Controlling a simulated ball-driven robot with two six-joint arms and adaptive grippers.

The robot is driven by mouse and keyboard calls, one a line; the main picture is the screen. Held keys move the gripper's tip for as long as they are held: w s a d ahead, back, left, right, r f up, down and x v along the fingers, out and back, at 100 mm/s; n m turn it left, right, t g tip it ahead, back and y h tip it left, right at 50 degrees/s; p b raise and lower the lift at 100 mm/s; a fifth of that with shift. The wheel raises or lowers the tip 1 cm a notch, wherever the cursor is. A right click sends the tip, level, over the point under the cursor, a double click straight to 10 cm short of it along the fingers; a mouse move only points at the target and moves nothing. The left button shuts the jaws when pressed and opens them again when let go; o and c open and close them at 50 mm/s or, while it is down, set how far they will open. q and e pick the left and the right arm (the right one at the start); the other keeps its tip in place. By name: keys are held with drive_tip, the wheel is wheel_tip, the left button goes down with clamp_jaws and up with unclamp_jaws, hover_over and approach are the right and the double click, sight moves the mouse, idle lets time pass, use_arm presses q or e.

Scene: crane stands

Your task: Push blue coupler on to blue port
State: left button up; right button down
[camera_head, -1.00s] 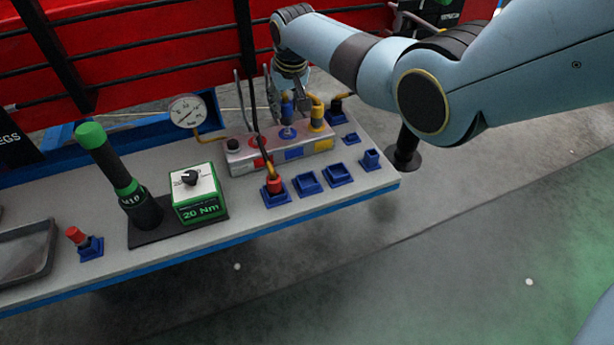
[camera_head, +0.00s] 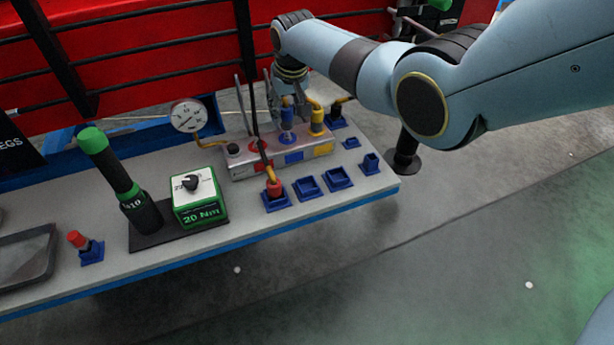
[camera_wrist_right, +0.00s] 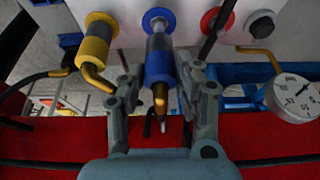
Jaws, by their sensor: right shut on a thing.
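My right gripper (camera_head: 287,100) is above the grey manifold block (camera_head: 240,168) and shut on the blue coupler (camera_head: 287,118). In the right wrist view the gripper (camera_wrist_right: 160,78) has one finger on each side of the blue coupler (camera_wrist_right: 159,66), whose gold hose end points back toward the gripper. The blue port (camera_wrist_right: 158,15) is straight ahead of the coupler, with a silver sleeve between them. In the head view the blue port (camera_head: 287,138) is just below the coupler. I cannot tell whether the coupler is fully seated. My left gripper is not in view.
A yellow coupler (camera_head: 317,122) sits on the manifold beside the blue one. A red coupler (camera_head: 274,187) stands in a blue holder in front. A gauge (camera_head: 189,115) and black hoses are close by. Empty blue holders (camera_head: 338,178) line the bench front.

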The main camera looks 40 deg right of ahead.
drive_tip(key=shift+f+b, duration=1)
drive_tip(key=shift+f, duration=0.4)
drive_tip(key=c, duration=0.9)
unclamp_jaws()
drive_tip(key=shift+o, duration=0.2)
drive_tip(key=p+v, duration=0.5)
drive_tip(key=p, duration=0.2)
drive_tip(key=shift+r, duration=0.1)
